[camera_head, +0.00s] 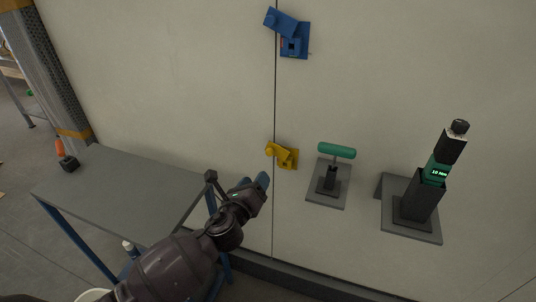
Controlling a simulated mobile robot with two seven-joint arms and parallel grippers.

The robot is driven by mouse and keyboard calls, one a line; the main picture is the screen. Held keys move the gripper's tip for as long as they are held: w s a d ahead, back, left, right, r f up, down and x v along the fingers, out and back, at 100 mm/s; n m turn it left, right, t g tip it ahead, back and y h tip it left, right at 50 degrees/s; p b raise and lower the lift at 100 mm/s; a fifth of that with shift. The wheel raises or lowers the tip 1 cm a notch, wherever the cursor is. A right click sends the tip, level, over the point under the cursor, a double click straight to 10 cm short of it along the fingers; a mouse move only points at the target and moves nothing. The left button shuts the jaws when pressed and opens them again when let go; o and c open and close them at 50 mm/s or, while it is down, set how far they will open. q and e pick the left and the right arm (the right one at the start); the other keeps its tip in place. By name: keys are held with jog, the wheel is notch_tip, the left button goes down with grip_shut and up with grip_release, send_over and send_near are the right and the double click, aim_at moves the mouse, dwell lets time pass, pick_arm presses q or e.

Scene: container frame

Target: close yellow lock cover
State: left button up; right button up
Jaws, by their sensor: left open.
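The yellow lock cover (282,155) is on the pale wall, beside the vertical seam. Its flap is tilted up and to the left from the yellow base, so it looks open. My left gripper (238,178) is below and to the left of the yellow lock, apart from it. It is open, with nothing seen between its fingers. My right gripper is not in view.
A similar blue lock (289,36) is higher on the wall. A green-handled tool (337,151) and a black device with a green display (437,172) sit in wall holders to the right. A grey table (130,190) stands at left.

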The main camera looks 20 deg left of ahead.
aim_at(269, 154)
pick_arm(q)
jog(key=w+m, duration=0.1)
jog(key=w, duration=0.2)
jog(key=w+m, duration=0.2)
jog(key=w, duration=0.1)
jog(key=w+m+b, duration=0.1)
jog(key=w, duration=0.2)
jog(key=shift+w+m, duration=0.25)
jog(key=shift+m, duration=0.05)
jog(key=shift+w+d+r, duration=0.1)
jog(key=shift+w, duration=0.75)
jog(key=shift+c, duration=0.5)
jog(key=c, duration=0.8)
